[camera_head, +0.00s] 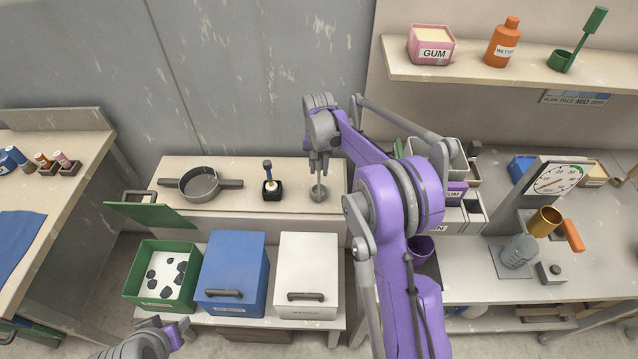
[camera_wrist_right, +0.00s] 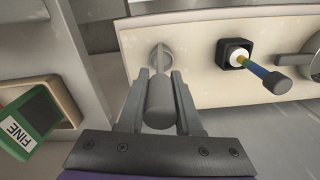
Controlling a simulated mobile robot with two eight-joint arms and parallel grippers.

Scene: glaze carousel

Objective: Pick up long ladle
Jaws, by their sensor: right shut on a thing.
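The long ladle (camera_head: 318,192) stands upright on the pale back bench, its grey handle pointing up and its bowl end low at the bench top. My right gripper (camera_head: 319,165) reaches down from above and is shut on the handle. In the right wrist view the thick grey handle (camera_wrist_right: 160,108) lies between the two fingers of my right gripper (camera_wrist_right: 158,85), and the bowl end lies beyond them. I cannot tell whether the ladle touches the bench. My left gripper (camera_head: 172,333) is low at the bottom left, away from the ladle; its jaw state is unclear.
A blue-handled brush in a black holder (camera_head: 272,188) and a grey pan (camera_head: 199,184) stand left of the ladle. In front are an open green bin (camera_head: 133,288), a blue bin (camera_head: 233,270) and a white bin (camera_head: 308,270). A shelf (camera_head: 480,73) hangs at upper right.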

